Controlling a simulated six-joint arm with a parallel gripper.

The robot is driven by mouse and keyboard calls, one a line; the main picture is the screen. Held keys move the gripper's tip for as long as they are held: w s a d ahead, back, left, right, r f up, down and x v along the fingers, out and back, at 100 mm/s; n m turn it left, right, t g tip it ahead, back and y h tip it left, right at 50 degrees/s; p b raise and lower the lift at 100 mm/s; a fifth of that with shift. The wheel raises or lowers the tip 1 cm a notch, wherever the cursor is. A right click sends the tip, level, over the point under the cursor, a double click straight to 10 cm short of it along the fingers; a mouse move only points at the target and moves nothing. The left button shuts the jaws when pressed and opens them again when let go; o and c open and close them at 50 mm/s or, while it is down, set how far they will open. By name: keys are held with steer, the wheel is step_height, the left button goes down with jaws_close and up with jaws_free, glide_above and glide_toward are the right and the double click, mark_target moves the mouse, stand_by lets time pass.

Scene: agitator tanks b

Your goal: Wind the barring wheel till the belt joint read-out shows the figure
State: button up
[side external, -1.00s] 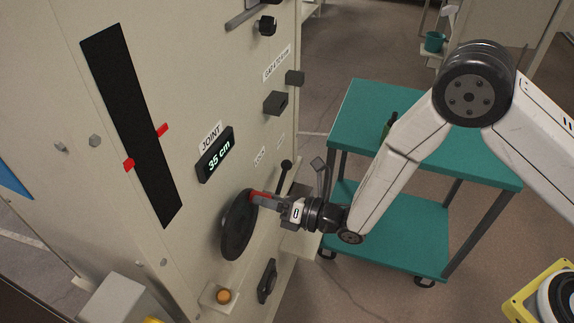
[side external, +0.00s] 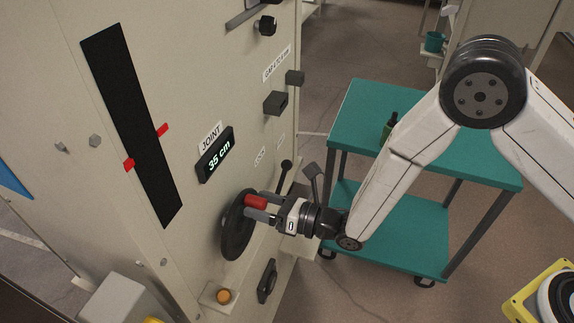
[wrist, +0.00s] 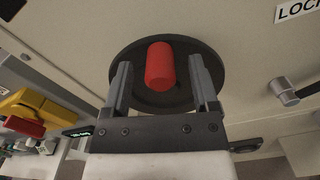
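The barring wheel (side external: 237,226) is a dark disc on the beige panel, with a red handle (side external: 256,202) standing out from it. The wheel (wrist: 196,58) and red handle (wrist: 160,66) also show in the wrist view. My gripper (side external: 256,208) is open, with one finger on each side of the red handle. In the wrist view my gripper (wrist: 162,88) shows gaps between the handle and both fingers. The joint read-out (side external: 215,155), under the JOINT label, shows 35 cm. Red marks (side external: 129,165) flank the black belt strip (side external: 133,125).
A black lever (side external: 285,170) projects from the panel close to my gripper. An orange button (side external: 223,296) and a black switch (side external: 267,281) sit below the wheel. A teal trolley (side external: 440,160) with a dark bottle (side external: 389,127) stands behind my arm.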

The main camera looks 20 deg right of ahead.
stand_by(0.4)
steer(key=m, duration=0.9)
steer(key=shift+r+m, duration=0.1)
steer(key=shift+m, duration=0.9)
steer(key=shift+m, duration=0.3)
steer(key=m, duration=0.2)
steer(key=shift+m, duration=0.3)
steer(key=m, duration=0.5)
steer(key=shift+m, duration=1.4)
